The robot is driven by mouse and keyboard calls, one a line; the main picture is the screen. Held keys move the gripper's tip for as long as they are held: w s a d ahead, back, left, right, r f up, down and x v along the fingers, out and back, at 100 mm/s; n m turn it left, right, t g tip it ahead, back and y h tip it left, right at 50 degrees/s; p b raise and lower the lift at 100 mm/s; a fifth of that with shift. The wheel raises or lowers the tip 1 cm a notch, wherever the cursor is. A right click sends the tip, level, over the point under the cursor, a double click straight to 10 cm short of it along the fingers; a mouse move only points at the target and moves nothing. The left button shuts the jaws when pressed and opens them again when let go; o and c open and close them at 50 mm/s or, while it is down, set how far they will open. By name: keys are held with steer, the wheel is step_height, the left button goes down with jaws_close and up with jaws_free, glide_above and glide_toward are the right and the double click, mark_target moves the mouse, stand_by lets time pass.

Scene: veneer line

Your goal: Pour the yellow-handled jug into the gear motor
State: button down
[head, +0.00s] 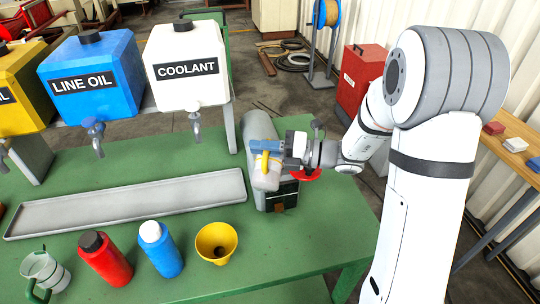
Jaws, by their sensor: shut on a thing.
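The jug with the yellow handle (263,164) is held at the right of the green bench. Its pale body hangs in front of the gear motor and looks tilted; its spout and contents cannot be made out. My gripper (270,149) is shut on the jug at its handle, reaching in from the right. The grey gear motor (257,125) stands on the bench behind and below the jug, with a dark panel under it. The jug and gripper hide much of the motor, including any filling opening. I cannot tell whether liquid is flowing.
A long grey tray (125,208) lies left of the motor. In front stand a green-handled jug (46,268), a red bottle (106,260), a blue bottle (161,252) and a yellow funnel (216,256). Line oil (92,75) and coolant (187,65) tanks with taps overhang the bench.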

steer(key=shift+w+r+p, duration=0.25)
steer(key=shift+p, duration=0.5)
steer(key=shift+w+d+r+m+p, duration=0.2)
steer(key=shift+w+m+p, duration=0.5)
steer(key=shift+p, duration=0.55)
steer(key=shift+w+d+r+m+p, duration=0.1)
steer(key=shift+w+r+m+p, duration=0.25)
steer(key=shift+w+p, duration=0.7)
steer(key=shift+w+r+m+p, duration=0.25)
steer(key=shift+m+p, duration=0.2)
steer(key=shift+p, duration=0.95)
steer(key=shift+w+r+m+p, duration=0.1)
steer(key=shift+w+m+p, duration=0.3)
steer(key=shift+w+p, duration=0.1)
steer(key=shift+w+d+m, duration=0.1)
steer(key=shift+w+m, duration=0.3)
steer(key=shift+w, duration=0.1)
steer(key=shift+w+r+m, duration=0.25)
steer(key=shift+w+m, duration=0.35)
